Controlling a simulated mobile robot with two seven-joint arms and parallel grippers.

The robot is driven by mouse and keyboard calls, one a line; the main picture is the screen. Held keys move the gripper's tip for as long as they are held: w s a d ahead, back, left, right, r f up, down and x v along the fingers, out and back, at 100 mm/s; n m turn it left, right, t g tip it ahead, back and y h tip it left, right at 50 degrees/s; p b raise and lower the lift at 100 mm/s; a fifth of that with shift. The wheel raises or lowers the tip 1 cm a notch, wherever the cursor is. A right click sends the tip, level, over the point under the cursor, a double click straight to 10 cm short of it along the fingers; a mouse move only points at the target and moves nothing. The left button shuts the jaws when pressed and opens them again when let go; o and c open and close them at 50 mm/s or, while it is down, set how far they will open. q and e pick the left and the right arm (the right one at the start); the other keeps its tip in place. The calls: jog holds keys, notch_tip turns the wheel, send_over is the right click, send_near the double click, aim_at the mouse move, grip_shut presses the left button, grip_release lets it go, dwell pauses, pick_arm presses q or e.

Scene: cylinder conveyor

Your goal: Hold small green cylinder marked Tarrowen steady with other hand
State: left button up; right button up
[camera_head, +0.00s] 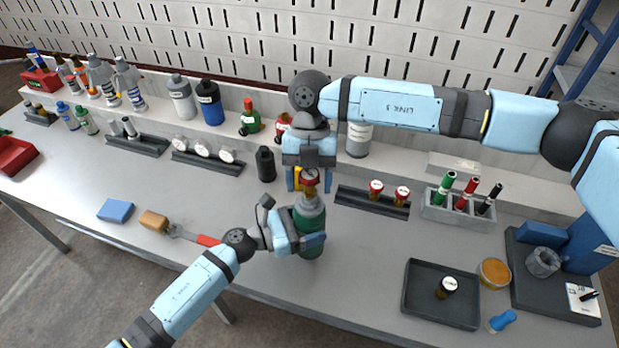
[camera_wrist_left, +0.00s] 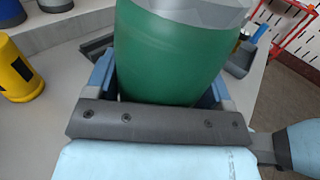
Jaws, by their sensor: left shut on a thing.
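The green cylinder (camera_head: 309,222) stands upright near the table's front middle, with a grey shoulder and a brass and red fitting on top. In the left wrist view its green body (camera_wrist_left: 172,60) fills the space between the fingers. My left gripper (camera_head: 306,238) is shut on its body from the side. My right gripper (camera_head: 309,186) points down over its top, its fingers apart on either side of the red-topped fitting, with a gap visible at the left. No name can be read on the cylinder; the left fingers hide part of it.
A slotted rack (camera_head: 372,205) with red-capped jars is to the right. A scraper (camera_head: 200,238) lies left. A black tray (camera_head: 425,312) is front right.

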jog(key=shift+r, duration=1.25)
jog(key=n+h, duration=0.2)
jog(key=n, duration=0.3)
jog(key=shift+n+t, duration=0.3)
jog(key=shift+n, duration=0.2)
jog(key=n+t+h, duration=0.1)
jog(key=n, duration=0.3)
jog(key=shift+h, duration=0.4)
jog(key=shift+n+t, duration=0.3)
jog(key=shift+n, duration=0.7)
